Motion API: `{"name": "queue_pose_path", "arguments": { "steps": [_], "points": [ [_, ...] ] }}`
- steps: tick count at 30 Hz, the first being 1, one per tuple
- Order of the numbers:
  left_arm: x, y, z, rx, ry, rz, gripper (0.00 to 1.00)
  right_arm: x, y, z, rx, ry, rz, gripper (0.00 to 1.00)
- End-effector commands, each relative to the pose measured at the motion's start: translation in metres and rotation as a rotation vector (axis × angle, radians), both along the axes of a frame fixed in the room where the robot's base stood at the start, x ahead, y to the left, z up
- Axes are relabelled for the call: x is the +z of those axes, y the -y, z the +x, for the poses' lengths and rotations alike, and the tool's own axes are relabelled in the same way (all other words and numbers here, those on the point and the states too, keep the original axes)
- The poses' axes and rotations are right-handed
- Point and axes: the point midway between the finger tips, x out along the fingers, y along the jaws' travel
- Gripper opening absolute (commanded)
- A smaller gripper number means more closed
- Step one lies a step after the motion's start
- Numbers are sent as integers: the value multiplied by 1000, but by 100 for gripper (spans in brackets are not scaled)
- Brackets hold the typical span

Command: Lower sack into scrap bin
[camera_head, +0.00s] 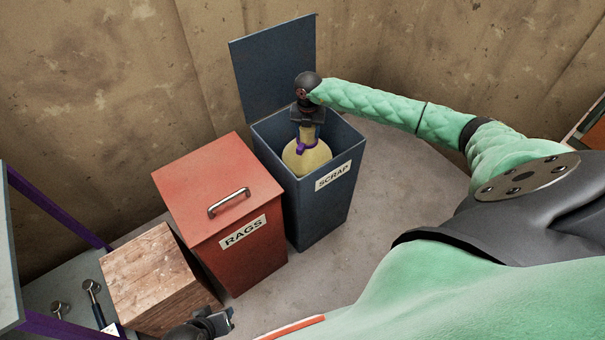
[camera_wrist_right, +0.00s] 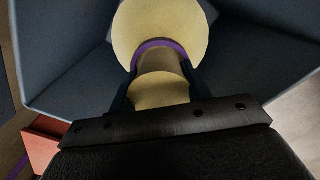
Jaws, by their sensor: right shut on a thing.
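The sack (camera_head: 308,158) is pale yellow with a purple tie around its neck. It hangs inside the mouth of the dark blue scrap bin (camera_head: 325,210), whose lid stands open against the wall. My right gripper (camera_head: 307,122) is above the bin opening, shut on the sack's neck. In the right wrist view the sack (camera_wrist_right: 160,30) shows beyond the jaws, with bin walls around it. The sack's underside is hidden by the bin's front wall. My left gripper (camera_head: 212,322) is at the bottom edge, only partly visible, its jaws unclear.
A red rags bin (camera_head: 240,255) with its lid closed stands just left of the scrap bin. A wooden block (camera_head: 150,275) and a shelf with a purple frame (camera_head: 60,210) are further left. Bare floor (camera_head: 385,190) lies right of the scrap bin.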

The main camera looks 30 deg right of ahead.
Motion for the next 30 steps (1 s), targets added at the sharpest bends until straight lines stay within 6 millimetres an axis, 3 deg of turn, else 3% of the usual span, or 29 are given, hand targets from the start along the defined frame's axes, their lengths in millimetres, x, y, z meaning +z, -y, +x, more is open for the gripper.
{"name": "queue_pose_path", "arguments": {
  "steps": [30],
  "points": [
    [-4,0,0,0,0,0,34,-6,0,1,0,3,0,0]
  ]
}}
